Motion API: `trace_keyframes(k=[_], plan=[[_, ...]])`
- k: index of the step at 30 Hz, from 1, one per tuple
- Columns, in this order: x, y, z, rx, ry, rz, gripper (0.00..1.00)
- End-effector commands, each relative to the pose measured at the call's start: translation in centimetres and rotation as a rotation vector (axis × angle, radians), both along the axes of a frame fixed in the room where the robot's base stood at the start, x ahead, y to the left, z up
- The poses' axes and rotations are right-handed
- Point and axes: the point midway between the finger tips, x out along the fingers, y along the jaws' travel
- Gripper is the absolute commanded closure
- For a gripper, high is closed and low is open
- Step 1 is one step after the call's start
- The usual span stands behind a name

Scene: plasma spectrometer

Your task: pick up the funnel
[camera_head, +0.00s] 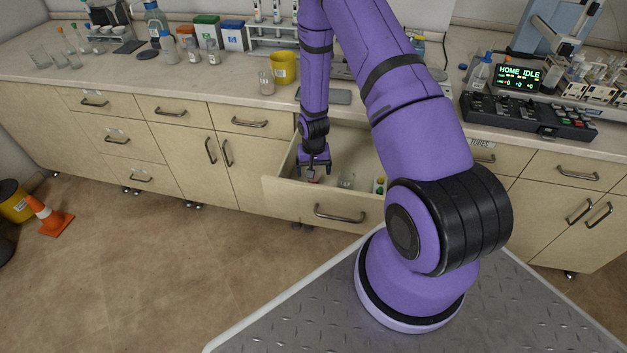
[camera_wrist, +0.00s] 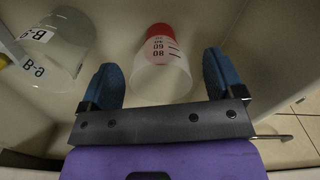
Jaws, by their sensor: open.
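My gripper (camera_head: 313,173) reaches down into an open drawer (camera_head: 325,197). In the wrist view my gripper (camera_wrist: 164,78) is open, with its blue fingers spread. A translucent vessel (camera_wrist: 163,72) with a red end and printed graduations lies or stands in line with the gap between the fingers. I cannot tell its depth or whether the fingers touch it. Red (camera_head: 313,179) also shows under my gripper in the head view. I cannot identify a funnel for certain in either view.
A clear beaker (camera_wrist: 60,48) marked B-9 is left of the fingers. Clear glassware (camera_head: 347,181) lies right of my gripper in the drawer, whose walls are close around it. The counter (camera_head: 215,87) above holds bottles and a yellow container (camera_head: 284,68).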

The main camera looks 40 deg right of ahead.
Motion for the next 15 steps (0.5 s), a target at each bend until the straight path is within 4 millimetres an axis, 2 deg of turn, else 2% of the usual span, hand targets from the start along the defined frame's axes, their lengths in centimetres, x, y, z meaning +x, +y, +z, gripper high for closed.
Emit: trace_keyframes(k=[9, 15], plan=[[0.0, 0.02, -0.47, 0.0, 0.0, 0.001, 0.13], [0.0, 0.02, -0.46, 0.0, 0.0, 0.001, 0.58]])
